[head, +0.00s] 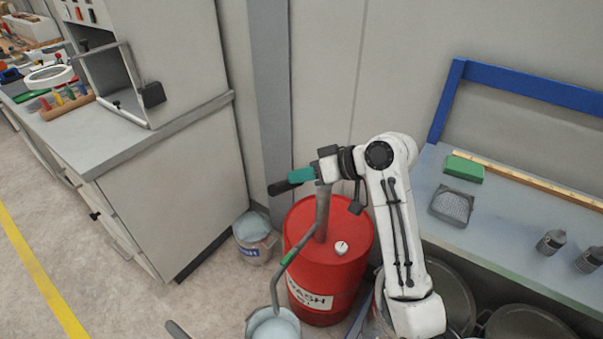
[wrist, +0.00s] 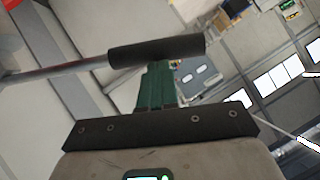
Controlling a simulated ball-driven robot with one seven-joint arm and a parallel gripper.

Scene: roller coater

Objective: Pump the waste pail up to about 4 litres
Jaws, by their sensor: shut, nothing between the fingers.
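A red drum (head: 330,262) marked WASH stands below my arm, with a grey pump pipe (head: 322,212) rising from its top. The pump's black handle grip (head: 280,188) juts out to the left. My gripper (head: 291,180) is shut with its green fingers right at this grip. In the wrist view the shut fingertips (wrist: 157,70) end against or just short of the black grip (wrist: 155,52); I cannot tell if they touch. A spout with a green band runs down to a pail (head: 274,325) at the bottom edge. Pale blue shows in this pail; its level cannot be read.
Another pail (head: 255,238) with a blue-lettered label stands by the grey cabinet (head: 190,130). A workbench (head: 500,225) at the right holds a green block (head: 463,169) and dark cans, with round dark containers below. Floor is open at the left.

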